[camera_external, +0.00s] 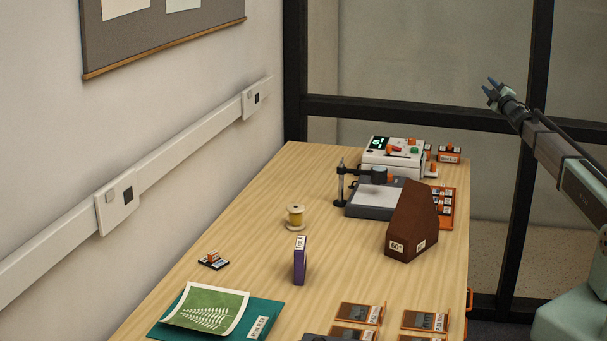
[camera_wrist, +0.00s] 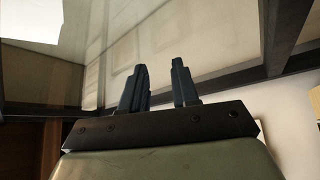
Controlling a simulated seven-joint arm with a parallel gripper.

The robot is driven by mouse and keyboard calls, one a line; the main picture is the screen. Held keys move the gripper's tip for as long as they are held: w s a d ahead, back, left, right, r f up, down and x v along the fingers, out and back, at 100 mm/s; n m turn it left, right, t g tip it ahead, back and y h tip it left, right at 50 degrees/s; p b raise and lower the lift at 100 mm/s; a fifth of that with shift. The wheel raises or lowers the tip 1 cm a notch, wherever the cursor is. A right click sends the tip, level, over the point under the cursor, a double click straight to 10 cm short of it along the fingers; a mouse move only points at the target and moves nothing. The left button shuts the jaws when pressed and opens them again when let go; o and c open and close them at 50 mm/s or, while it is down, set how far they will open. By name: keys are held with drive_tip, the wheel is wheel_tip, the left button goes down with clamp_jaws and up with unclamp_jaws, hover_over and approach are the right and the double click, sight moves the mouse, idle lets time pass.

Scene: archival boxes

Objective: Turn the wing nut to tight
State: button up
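I cannot make out a wing nut for certain in either view. A small black stand (camera_external: 340,184) with an upright post and a side arm stands at the edge of a grey plate (camera_external: 372,203) at the back of the table; any nut on it is too small to tell. My gripper (camera_external: 491,86) is raised at the upper right in the external view, well away from the table and the stand. In the wrist view its two dark blue fingers (camera_wrist: 160,68) are apart, with nothing between them.
A white device (camera_external: 392,155) with coloured knobs stands behind the plate, and a tall brown wedge (camera_external: 412,225) in front. A thread spool (camera_external: 295,217), purple box (camera_external: 300,261), fern print (camera_external: 208,309) and orange trays (camera_external: 425,321) lie nearer. Black frame bars cross behind.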

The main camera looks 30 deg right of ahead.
drive_tip(key=w+a+f+n+g+h, duration=0.1)
drive_tip(key=w+a+g+h, duration=0.1)
drive_tip(key=w+a+g, duration=0.7)
drive_tip(key=w+a+f+n+g+y, duration=0.1)
drive_tip(key=w+a+n+y, duration=0.1)
drive_tip(key=a, duration=0.8)
drive_tip(key=w+a+f+n+g+y, duration=0.1)
drive_tip(key=a+n, duration=0.1)
drive_tip(key=a, duration=0.8)
wheel_tip(320, 180, up, 3)
drive_tip(key=n+g+y, duration=0.4)
drive_tip(key=n+g, duration=0.6)
drive_tip(key=n, duration=0.2)
hover_over(343, 163)
drive_tip(key=f, duration=0.8)
drive_tip(key=w+f, duration=0.1)
drive_tip(key=f, duration=0.4)
drive_tip(key=shift+d, duration=0.3)
clamp_jaws()
